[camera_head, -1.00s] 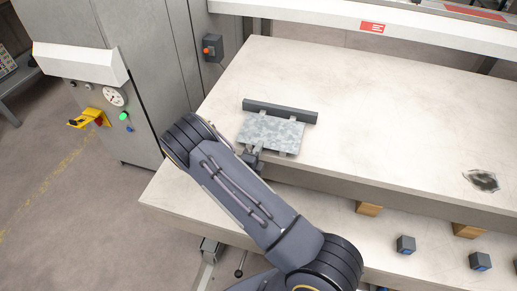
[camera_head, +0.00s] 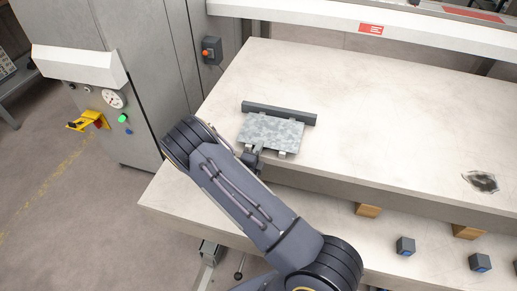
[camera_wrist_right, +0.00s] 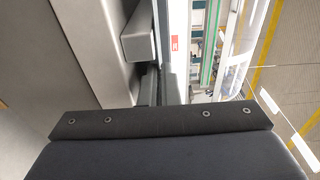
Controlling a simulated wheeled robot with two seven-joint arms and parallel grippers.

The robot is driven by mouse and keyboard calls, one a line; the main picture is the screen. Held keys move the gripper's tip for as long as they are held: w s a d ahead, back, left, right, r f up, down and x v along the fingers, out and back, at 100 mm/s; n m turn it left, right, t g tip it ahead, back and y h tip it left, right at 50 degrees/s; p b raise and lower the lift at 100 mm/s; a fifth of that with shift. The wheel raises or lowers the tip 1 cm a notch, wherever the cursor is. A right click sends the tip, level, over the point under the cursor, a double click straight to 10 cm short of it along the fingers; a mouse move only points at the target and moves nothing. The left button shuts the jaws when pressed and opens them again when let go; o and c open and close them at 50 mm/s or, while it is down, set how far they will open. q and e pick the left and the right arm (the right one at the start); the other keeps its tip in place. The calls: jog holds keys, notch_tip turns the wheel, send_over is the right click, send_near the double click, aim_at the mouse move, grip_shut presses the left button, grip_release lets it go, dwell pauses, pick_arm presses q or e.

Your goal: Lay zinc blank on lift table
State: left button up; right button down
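The zinc blank (camera_head: 271,132) is a mottled grey sheet in the head view. It lies roughly flat over the near left part of the pale table top (camera_head: 390,120), close to its front edge. Its far edge is beside a dark grey bar (camera_head: 279,112). Small light tabs show at its edges. My right gripper (camera_head: 253,155) is at the blank's near left edge, partly hidden by my forearm. I cannot tell whether its fingers are closed on the sheet. The wrist view shows no fingertips and no blank. My left gripper is out of view.
Wooden blocks (camera_head: 368,210) and dark blocks (camera_head: 405,246) are on the lower ledge. The table top's middle is clear.

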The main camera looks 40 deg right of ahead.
dwell(0.3)
jog(key=c, duration=1.6)
grip_release()
jog(key=shift+f, duration=0.1)
jog(key=shift+s+a, duration=0.1)
jog(key=shift+a, duration=0.05)
jog(key=v, duration=0.7)
jog(key=shift+a, duration=0.15)
